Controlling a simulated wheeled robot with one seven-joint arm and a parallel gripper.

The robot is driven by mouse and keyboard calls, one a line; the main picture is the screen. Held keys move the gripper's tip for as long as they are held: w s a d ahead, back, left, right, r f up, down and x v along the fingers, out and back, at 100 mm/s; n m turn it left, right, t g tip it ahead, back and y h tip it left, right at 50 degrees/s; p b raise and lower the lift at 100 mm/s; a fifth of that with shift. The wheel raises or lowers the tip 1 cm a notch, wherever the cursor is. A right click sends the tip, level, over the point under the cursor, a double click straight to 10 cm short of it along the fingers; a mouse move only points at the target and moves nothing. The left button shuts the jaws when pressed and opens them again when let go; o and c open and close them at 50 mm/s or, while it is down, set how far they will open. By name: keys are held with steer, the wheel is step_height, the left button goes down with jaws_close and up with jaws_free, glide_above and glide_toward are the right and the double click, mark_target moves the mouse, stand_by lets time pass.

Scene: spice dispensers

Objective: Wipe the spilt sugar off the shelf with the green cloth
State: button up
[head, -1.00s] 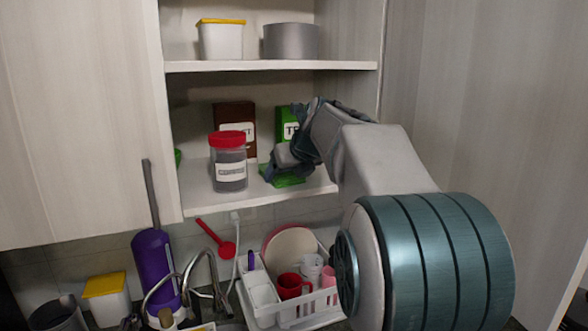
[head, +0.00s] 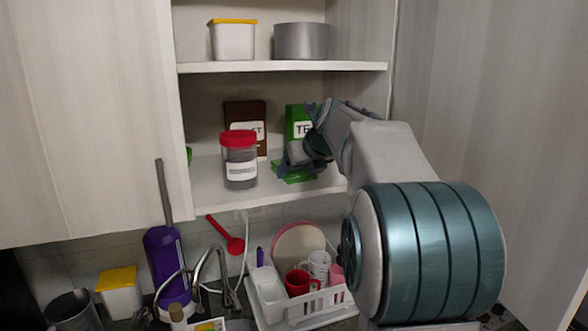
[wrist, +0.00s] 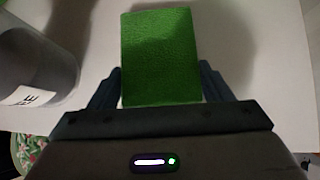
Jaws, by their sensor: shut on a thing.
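The green cloth (head: 293,170) lies on the lower cupboard shelf (head: 215,205), in front of a green box. In the wrist view the cloth (wrist: 160,55) is a flat green block between the two dark fingers. My gripper (wrist: 160,88) is shut on the cloth and holds it at or just above the shelf; contact cannot be told. In the head view my gripper (head: 296,160) partly covers the cloth. I see no spilt sugar on the white shelf; any under the cloth is hidden.
A red-lidded jar (head: 239,162) stands close left of the cloth. A brown box (head: 245,122) and green box (head: 299,122) stand behind. The upper shelf (head: 280,67) is overhead, and the cupboard's right wall is close to my arm. A dish rack (head: 310,308) is below.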

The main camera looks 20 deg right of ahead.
mark_target(292, 174)
steer(key=shift+d+f, duration=0.2)
steer(key=shift+d, duration=1.5)
steer(key=shift+s, duration=0.1)
steer(key=shift+s, duration=0.1)
steer(key=shift+s+a+r+b, duration=0.1)
steer(key=shift+s+r+b, duration=0.1)
steer(key=shift+s, duration=1.25)
steer(key=shift+s+a+r+b, duration=0.1)
steer(key=shift+s+b, duration=0.1)
steer(key=shift+s, duration=1.2)
steer(key=shift+a+f+p, duration=0.1)
steer(key=shift+a+p, duration=0.25)
steer(key=shift+a, duration=0.75)
steer(key=shift+a+f, duration=0.15)
steer(key=shift+a, duration=0.2)
steer(key=shift+a, duration=1.5)
steer(key=shift+w+r, duration=0.2)
steer(key=shift+w, duration=1.4)
steer(key=shift+d+f, duration=0.15)
steer(key=shift+d, duration=1.4)
